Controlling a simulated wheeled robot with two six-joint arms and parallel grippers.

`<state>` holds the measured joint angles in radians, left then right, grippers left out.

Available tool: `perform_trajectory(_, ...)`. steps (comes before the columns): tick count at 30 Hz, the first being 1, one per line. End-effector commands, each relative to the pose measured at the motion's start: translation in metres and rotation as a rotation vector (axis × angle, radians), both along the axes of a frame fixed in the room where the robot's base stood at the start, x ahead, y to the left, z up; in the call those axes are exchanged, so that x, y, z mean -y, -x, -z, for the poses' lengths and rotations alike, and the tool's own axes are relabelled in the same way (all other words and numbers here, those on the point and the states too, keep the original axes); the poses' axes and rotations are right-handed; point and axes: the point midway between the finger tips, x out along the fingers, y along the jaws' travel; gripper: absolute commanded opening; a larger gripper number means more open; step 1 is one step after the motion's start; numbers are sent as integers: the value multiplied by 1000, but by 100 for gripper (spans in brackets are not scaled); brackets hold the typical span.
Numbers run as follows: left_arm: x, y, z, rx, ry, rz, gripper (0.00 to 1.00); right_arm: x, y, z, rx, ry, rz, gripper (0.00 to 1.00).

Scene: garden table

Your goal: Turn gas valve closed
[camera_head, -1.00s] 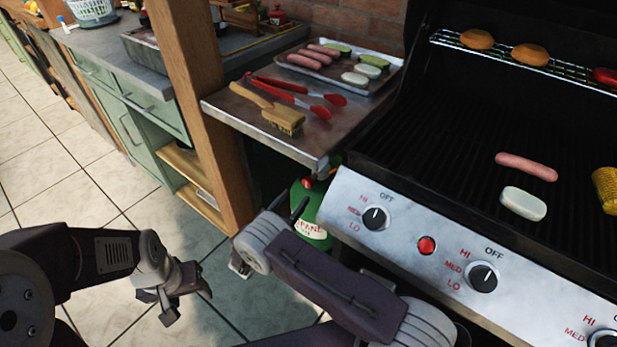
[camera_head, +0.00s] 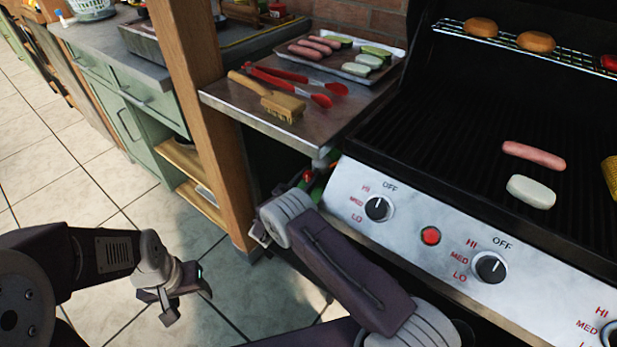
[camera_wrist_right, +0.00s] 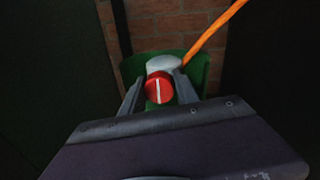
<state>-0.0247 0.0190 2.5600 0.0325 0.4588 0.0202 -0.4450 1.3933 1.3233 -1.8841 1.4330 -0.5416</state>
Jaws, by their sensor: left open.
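The gas valve is a round red knob (camera_wrist_right: 159,88) with a near-upright white line, on a grey fitting (camera_wrist_right: 164,63) above the green gas tank (camera_wrist_right: 201,72) in the right wrist view. In the head view a bit of red knob (camera_head: 307,175) shows under the side shelf; my right arm hides most of the tank. My right gripper (camera_wrist_right: 159,82) has its fingers apart, one on each side of the knob. The right finger looks very close to it; I cannot tell whether it touches. My left gripper (camera_head: 178,294) is open and empty above the tiled floor.
An orange hose (camera_wrist_right: 215,38) runs up from the fitting. The grill's control panel (camera_head: 430,262) is to the right. A wooden post (camera_head: 200,110) stands left. The side shelf (camera_head: 250,115) above holds a brush (camera_head: 280,106), red tongs (camera_head: 290,85) and a food tray (camera_head: 375,78).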

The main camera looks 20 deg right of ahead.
Motion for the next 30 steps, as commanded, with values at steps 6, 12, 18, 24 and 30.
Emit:
perform_trajectory(6,0,0,0,0,0,0,57,-1,0,0,2,-2,-2,0)
perform_trajectory(12,0,0,3,0,0,0,57,-1,0,2,39,-32,-3,0)
perform_trajectory(18,0,0,9,0,0,0,57,-1,0,3,138,-109,-3,0)
perform_trajectory(24,0,0,17,0,0,0,57,-1,0,4,282,-223,-3,0)
perform_trajectory(30,0,0,25,0,0,0,57,-1,1,4,433,-340,-4,0)
